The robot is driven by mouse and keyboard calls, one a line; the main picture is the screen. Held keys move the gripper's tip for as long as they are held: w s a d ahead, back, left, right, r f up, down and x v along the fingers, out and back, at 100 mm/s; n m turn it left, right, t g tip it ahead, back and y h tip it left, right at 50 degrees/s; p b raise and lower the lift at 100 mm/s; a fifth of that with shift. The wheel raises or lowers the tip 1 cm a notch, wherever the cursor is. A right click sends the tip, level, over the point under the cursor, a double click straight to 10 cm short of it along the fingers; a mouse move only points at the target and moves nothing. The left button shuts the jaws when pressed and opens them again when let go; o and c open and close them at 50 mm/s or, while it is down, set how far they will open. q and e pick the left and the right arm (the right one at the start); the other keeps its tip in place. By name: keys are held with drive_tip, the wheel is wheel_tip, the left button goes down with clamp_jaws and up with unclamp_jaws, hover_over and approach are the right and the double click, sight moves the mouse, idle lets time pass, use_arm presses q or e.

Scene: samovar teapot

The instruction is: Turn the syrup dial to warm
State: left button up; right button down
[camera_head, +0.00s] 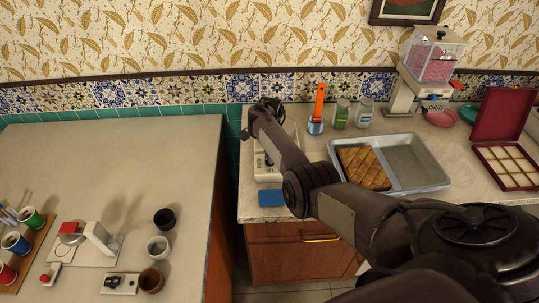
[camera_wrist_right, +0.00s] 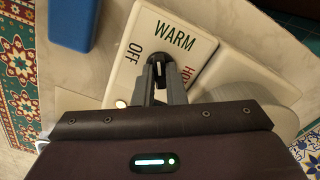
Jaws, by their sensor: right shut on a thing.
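The syrup dial is a small black knob (camera_wrist_right: 157,66) on a white panel (camera_wrist_right: 208,50). The panel is printed OFF, WARM and HOT around it. My right gripper (camera_wrist_right: 160,78) is shut on the knob in the right wrist view, its two fingers on either side of it. A pale mark shows on the knob between the fingers, but I cannot tell exactly which label it faces. In the head view my right arm covers the dial, and only part of the white unit (camera_head: 262,168) shows beside it. My left gripper is not in view.
A blue block (camera_head: 271,198) lies near the counter's front edge, and also shows in the wrist view (camera_wrist_right: 73,22). A metal tray with pastry (camera_head: 418,160), jars (camera_head: 341,113) and a pink-filled dispenser (camera_head: 433,64) stand to the right. Cups line the left table.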

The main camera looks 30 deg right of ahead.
drive_tip(key=m+b, duration=0.1)
drive_tip(key=m, duration=0.4)
drive_tip(key=shift+m, duration=0.4)
idle(0.4)
drive_tip(key=c, duration=1.5)
unclamp_jaws()
wheel_tip(320, 180, up, 8)
drive_tip(key=shift+f+p, duration=0.15)
drive_tip(key=shift+p, duration=0.4)
